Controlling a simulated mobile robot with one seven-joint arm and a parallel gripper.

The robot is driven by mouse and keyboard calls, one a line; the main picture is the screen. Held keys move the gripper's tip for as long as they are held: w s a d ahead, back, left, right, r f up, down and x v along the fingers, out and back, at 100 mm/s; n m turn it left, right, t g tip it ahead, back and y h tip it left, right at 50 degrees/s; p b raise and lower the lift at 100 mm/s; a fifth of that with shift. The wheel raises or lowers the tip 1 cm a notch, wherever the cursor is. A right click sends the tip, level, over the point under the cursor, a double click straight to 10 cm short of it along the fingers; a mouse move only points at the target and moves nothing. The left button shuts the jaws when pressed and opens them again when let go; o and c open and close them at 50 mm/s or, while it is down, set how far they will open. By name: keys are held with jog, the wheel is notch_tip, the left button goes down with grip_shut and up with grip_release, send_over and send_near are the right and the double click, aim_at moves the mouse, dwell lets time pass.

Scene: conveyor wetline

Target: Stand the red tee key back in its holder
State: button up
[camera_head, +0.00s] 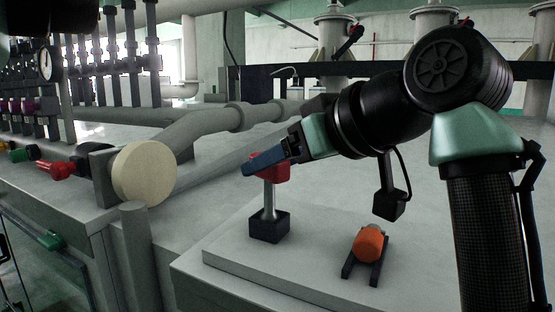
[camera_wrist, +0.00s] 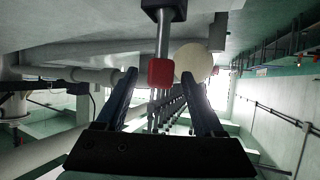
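The red tee key (camera_head: 268,199) stands upright on the pale bench. Its red head is at the top, and its metal shaft runs down into a black square block (camera_head: 269,228), which looks like its holder. How deep the shaft sits is hidden. My gripper (camera_head: 250,167) is level with the red head, and one blue finger covers part of it in the head view. In the wrist view my gripper (camera_wrist: 160,75) is open, with the red head (camera_wrist: 161,72) between the fingertips and a gap showing on each side. The shaft (camera_wrist: 163,35) and block (camera_wrist: 163,8) show at the top.
An orange cylinder (camera_head: 369,245) lies on a dark two-rail cradle (camera_head: 347,269) to the right on the same raised slab (camera_head: 300,279). A cream round disc (camera_head: 143,172) and a grey pipe (camera_head: 205,125) stand to the left. Valves and a gauge line the far left.

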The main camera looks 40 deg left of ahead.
jog(key=shift+d, duration=0.1)
jog(key=b+v, duration=0.3)
jog(key=v, duration=1)
jog(key=shift+b, duration=0.4)
